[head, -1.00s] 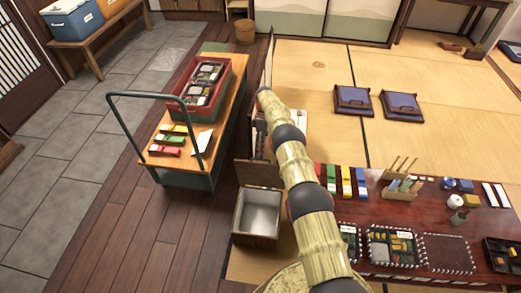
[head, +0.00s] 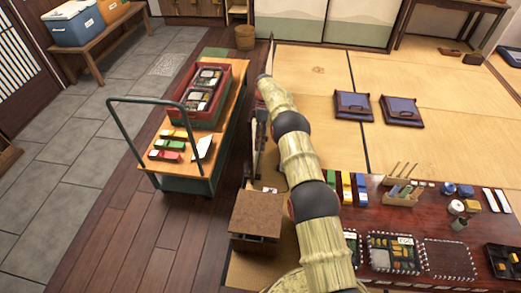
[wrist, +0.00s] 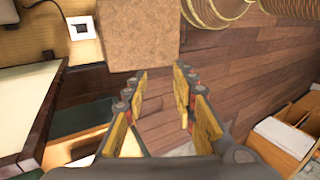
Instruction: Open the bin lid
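The bin (head: 252,245) stands on the floor left of the low table, below and left of my arm. Its brown, cork-like lid (head: 258,212) lies over the top and hides the inside. A dark strip shows under the lid's front edge; I cannot tell whether the lid is fully seated. In the wrist view the lid (wrist: 138,32) is a flat brown square at the top. My gripper (wrist: 160,74) is open and empty, with its fingers apart over the wood floor and the lid beyond the fingertips. In the head view my arm mostly hides the gripper.
A cart (head: 185,183) with a green handle and a red crate (head: 208,108) stands to the left. The low table (head: 435,225) with lunch boxes is at the right. A wood-floor strip (head: 190,235) between cart and bin is clear.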

